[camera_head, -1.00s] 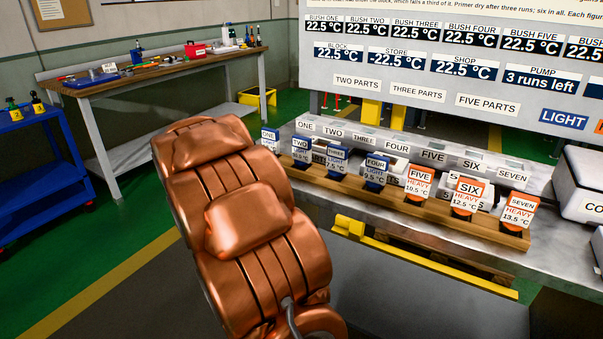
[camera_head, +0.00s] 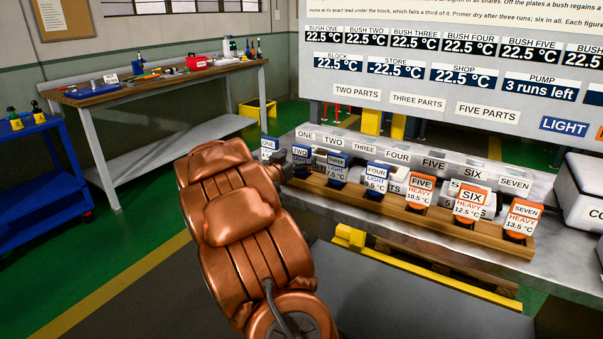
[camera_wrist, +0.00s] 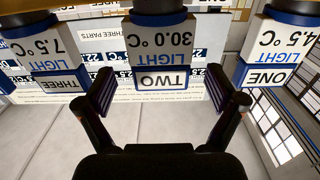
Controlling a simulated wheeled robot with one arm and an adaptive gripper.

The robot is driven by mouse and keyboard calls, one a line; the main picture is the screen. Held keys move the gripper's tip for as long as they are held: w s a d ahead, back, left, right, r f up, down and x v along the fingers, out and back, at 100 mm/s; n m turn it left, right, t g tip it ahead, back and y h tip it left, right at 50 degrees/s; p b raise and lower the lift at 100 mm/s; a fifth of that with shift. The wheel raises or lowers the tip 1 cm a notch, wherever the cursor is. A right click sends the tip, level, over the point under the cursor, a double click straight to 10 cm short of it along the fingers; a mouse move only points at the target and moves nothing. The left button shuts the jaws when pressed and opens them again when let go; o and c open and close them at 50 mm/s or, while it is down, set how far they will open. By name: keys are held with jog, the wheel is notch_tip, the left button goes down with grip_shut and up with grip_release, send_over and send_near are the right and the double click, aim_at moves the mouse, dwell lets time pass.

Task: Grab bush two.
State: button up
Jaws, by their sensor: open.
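Bush two carries a white and blue tag (camera_wrist: 160,52) reading TWO, LIGHT, 30.0 °C. In the wrist view, which is upside down, it hangs in the upper middle; its dark body is mostly cut off at the top edge. My gripper (camera_wrist: 160,88) is open, with one finger to each side of the TWO tag and no visible contact. In the head view, the blue-topped TWO tag (camera_head: 300,153) stands near the left end of the wooden rack, and my gripper (camera_head: 288,169) is close in front of it, partly hidden by my copper arm.
Bush three (camera_wrist: 46,58) and bush one (camera_wrist: 272,48) flank bush two closely. The wooden rack (camera_head: 440,226) holds several tagged bushes in a row. A white box (camera_head: 583,186) is at the right.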

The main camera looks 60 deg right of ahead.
jog(key=shift+w+d, duration=0.1)
jog(key=shift+d, duration=1.2)
jog(key=shift+c, duration=0.3)
grip_shut()
